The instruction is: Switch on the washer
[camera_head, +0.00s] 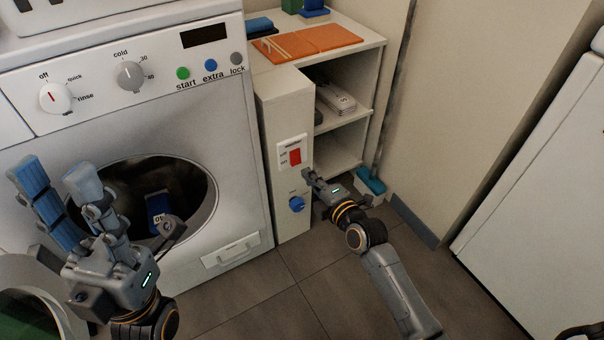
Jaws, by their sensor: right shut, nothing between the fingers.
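The white washer (232,118) fills the left. Its program dial (55,98) has a red mark turned up towards "off"; the temperature dial (130,76) is beside it. Start, a green button (183,73), sits by the blue extra button (210,65) and grey lock button (237,59). The round door (75,325) hangs open at lower left. A blue item (157,208) lies in the drum. My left gripper (112,205) is open and empty before the drum opening. My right gripper (312,178) is shut and empty, just below the red switch (295,156) on the side cabinet.
A blue knob (297,204) is below the switch, near my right gripper. An open shelf (345,125) stands behind, with an orange board (322,37) on top. A wall (465,90) and white appliance (545,190) are at right. The tiled floor (260,305) is clear in front.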

